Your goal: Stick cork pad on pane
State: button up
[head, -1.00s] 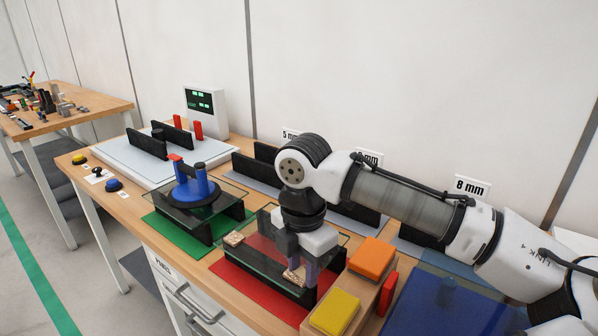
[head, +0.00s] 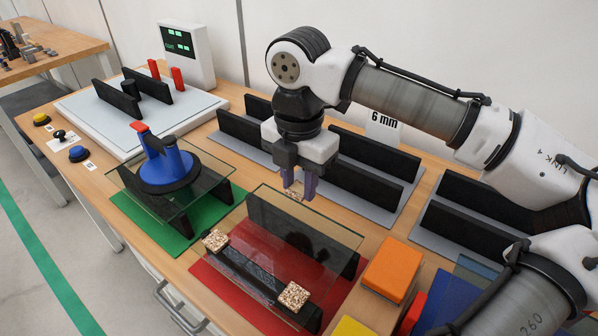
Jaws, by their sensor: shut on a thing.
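A clear glass pane (head: 315,228) rests on black rails over a red mat (head: 218,285). One speckled cork pad (head: 215,240) is on the pane at its left front corner. Another cork pad (head: 293,296) is on it at the right front corner. My gripper (head: 299,189) points down near the pane's back edge, shut on a third cork pad (head: 295,197). The held pad is partly hidden between the fingers. Whether it touches the glass cannot be told.
Left, a blue suction lifter (head: 168,168) stands on another pane over a green mat (head: 178,238). Orange (head: 393,268) and yellow (head: 352,328) blocks stand at the front right. Black racks (head: 362,188) line the back. A display box (head: 188,52) stands back left.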

aim_at(299, 219)
jog(key=shift+r+p, duration=0.1)
jog(key=shift+p, duration=0.25)
jog(key=shift+f+b, duration=0.7)
jog(key=shift+f, duration=1.15)
jog(key=shift+f, duration=0.2)
jog(key=shift+f+b, duration=0.55)
jog(key=shift+f, duration=0.45)
jog(key=shift+f, duration=0.2)
jog(key=shift+f, duration=0.25)
